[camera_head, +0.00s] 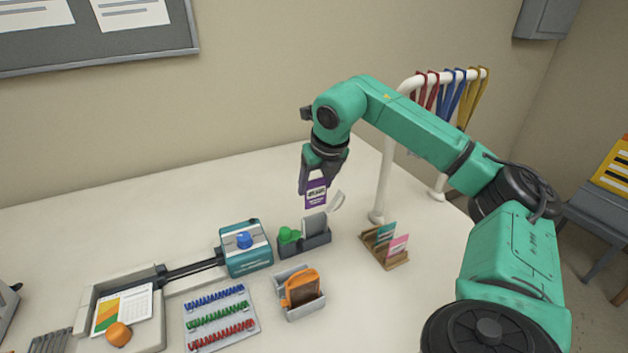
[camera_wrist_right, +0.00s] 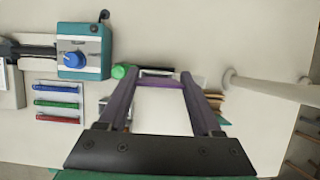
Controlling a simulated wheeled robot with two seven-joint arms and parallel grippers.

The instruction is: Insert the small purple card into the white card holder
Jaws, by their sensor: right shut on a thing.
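The small purple card (camera_head: 316,193) has a white label and hangs upright below my right gripper (camera_head: 323,158). My right gripper is shut on the card's upper part, above the table. A thin purple edge of the card (camera_wrist_right: 165,84) shows between the fingertips in the right wrist view. A small white piece (camera_head: 337,201), which looks like the white card holder, is just right of the card's lower edge in the head view. It is partly hidden by the card, and I cannot tell whether they touch. My left gripper is not in view.
A dark tray (camera_head: 318,241) with a green object stands in front of the card. A wooden stand (camera_head: 384,259) holds teal and pink cards. A white rack (camera_head: 388,165) with coloured lanyards rises to the right. A teal machine (camera_head: 246,262) stands left. The table behind is clear.

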